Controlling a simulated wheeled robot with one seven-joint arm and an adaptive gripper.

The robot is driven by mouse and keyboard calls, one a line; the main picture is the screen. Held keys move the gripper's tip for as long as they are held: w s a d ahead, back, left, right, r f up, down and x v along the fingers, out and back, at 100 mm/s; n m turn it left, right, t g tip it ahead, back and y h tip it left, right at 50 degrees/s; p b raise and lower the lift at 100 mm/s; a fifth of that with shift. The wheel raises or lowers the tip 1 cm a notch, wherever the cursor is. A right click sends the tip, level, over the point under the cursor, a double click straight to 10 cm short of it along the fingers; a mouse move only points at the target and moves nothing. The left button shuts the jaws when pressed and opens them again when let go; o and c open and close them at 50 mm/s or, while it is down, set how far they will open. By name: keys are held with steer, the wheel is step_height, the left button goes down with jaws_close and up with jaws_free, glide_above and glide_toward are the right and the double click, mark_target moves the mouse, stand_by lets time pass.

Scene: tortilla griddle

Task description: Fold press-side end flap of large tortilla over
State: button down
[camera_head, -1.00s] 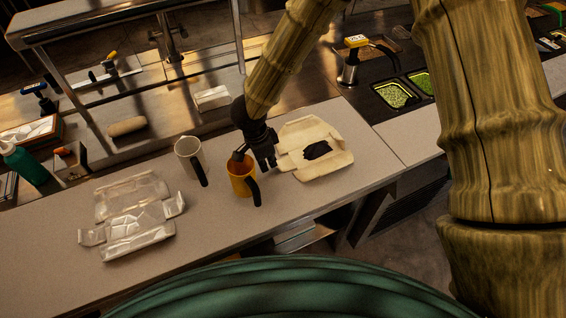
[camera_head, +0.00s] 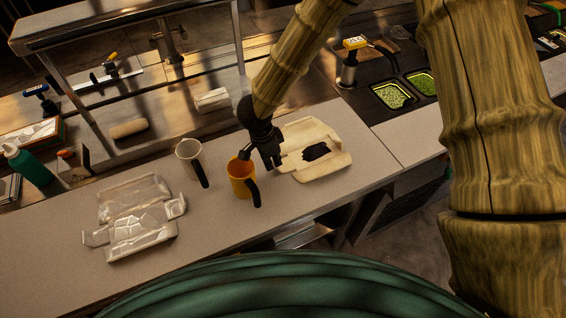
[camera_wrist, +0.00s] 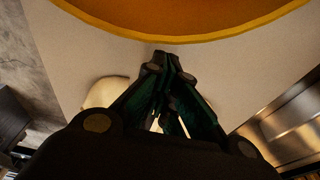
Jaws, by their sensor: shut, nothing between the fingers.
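The large tortilla (camera_head: 332,166) lies on the counter right of my gripper, with a dark filling (camera_head: 316,151) near its middle. Its edges look partly raised, but which flaps are folded is hard to tell. My gripper (camera_head: 273,164) hangs fingers-down at the tortilla's left edge and hides a little of it. In the wrist view my gripper (camera_wrist: 165,62) has its fingertips together, with nothing visible between them. A pale piece of the tortilla (camera_wrist: 104,92) shows beside the fingers there. Whether the fingers touch the tortilla cannot be told.
An orange mug (camera_head: 241,183) stands close left of my gripper; its rim (camera_wrist: 190,38) fills the top of the wrist view. A yellow-topped device (camera_head: 348,70) stands behind right.

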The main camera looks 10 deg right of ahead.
steer(key=shift+w+d+r, duration=0.1)
steer(key=shift+r, duration=0.1)
steer(key=shift+r+p, duration=0.15)
steer(key=shift+p, duration=0.25)
steer(key=shift+w+d+r+p, duration=0.1)
steer(key=shift+d+p, duration=0.2)
steer(key=shift+d+r, duration=0.1)
steer(key=shift+w+d+r+p, duration=0.1)
steer(key=shift+d+r+p, duration=0.15)
steer(key=shift+p, duration=0.4)
steer(key=r, duration=0.1)
steer(key=a+r, duration=0.1)
steer(key=r, duration=0.1)
steer(key=a+r+p, duration=0.1)
steer(key=r, duration=0.1)
steer(key=shift+s, duration=0.3)
steer(key=shift+f, duration=0.1)
stand_by(0.8)
